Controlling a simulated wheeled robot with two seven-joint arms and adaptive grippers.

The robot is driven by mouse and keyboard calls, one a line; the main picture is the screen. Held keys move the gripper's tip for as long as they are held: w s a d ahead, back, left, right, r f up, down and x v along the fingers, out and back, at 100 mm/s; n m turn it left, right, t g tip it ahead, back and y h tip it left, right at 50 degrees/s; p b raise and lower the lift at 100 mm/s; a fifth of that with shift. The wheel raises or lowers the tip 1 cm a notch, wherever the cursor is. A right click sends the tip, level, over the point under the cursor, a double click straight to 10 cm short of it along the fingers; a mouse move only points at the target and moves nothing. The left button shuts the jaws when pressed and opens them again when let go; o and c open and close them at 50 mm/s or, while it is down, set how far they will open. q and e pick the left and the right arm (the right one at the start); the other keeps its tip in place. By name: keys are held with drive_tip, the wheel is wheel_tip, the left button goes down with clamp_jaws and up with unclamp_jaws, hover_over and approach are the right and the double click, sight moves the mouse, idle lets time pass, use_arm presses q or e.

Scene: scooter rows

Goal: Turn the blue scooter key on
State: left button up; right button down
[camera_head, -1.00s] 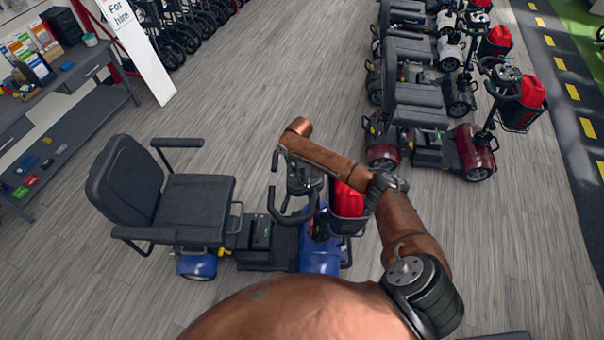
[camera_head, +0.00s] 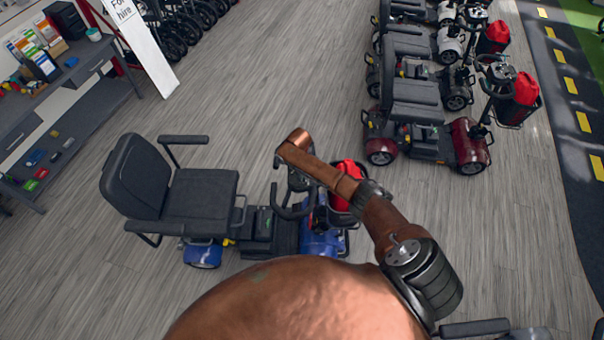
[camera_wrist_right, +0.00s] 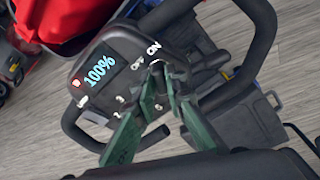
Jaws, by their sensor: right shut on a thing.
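The blue scooter (camera_head: 322,243) stands at the centre of the head view, its black seat to the left. The key's exact angle cannot be told. In the head view my right arm covers part of the console. My left gripper is not in view.
A red bag (camera_head: 347,172) sits in the scooter's front basket, close to my right arm. A row of other scooters (camera_head: 415,135) stands at the upper right. A grey workbench (camera_head: 95,65) is at the left. The floor between is clear.

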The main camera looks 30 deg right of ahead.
drive_tip(key=shift+m, duration=0.3)
drive_tip(key=c, duration=2)
unclamp_jaws()
drive_tip(key=shift+o, duration=0.2)
wheel_tip(320, 180, up, 12)
drive_tip(key=shift+s+a, duration=0.15)
drive_tip(key=shift+a, duration=0.3)
drive_tip(key=shift+f, duration=0.1)
